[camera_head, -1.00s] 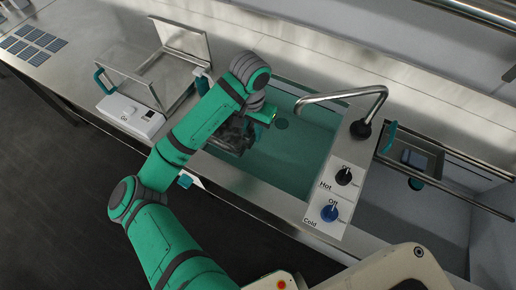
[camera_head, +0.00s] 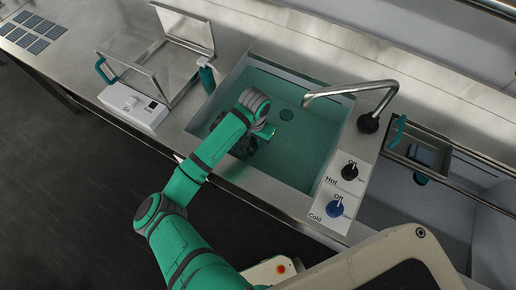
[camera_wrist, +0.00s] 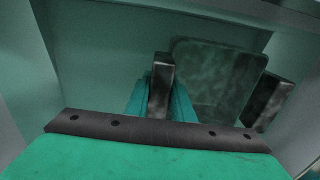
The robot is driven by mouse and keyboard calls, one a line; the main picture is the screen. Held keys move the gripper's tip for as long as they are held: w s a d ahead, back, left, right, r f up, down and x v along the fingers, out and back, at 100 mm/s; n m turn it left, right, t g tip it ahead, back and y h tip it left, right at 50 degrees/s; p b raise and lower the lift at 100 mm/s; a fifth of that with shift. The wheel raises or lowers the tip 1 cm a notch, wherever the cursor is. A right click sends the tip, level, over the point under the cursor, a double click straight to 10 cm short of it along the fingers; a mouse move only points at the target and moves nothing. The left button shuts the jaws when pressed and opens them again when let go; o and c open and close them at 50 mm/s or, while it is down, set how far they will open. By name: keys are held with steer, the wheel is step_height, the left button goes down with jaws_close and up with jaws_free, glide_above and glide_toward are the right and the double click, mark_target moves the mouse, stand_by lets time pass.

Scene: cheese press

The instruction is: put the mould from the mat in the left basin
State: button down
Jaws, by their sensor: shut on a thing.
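The left basin (camera_head: 318,143) is a wide sink with a teal interior, left of the tap. My gripper (camera_head: 247,146) is down inside it, near its left front side, largely hidden by my wrist. In the wrist view, a dark, rounded square piece (camera_wrist: 222,75), seemingly the mould, lies beyond the gripper's front bar. A grey metal finger (camera_wrist: 160,88) stands left of it and a similar dark block (camera_wrist: 268,102) stands right of it. My gripper is shut on this piece; the exact contact is hard to see. I cannot tell whether the piece touches the basin floor.
A bent metal tap (camera_head: 345,91) reaches over the basin's right side. Hot (camera_head: 349,171) and cold (camera_head: 335,209) knobs stand at its right front. A glass-lidded device (camera_head: 140,110) stands left. A smaller tray (camera_head: 413,153) is at right. The basin's right half is clear.

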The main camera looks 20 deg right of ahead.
steer(key=shift+f, duration=2.95)
steer(key=shift+f, duration=0.1)
steer(key=c, duration=1.5)
jaws_free()
steer(key=shift+c, duration=0.2)
step_height(320, 180, up, 12)
steer(key=shift+r, duration=0.1)
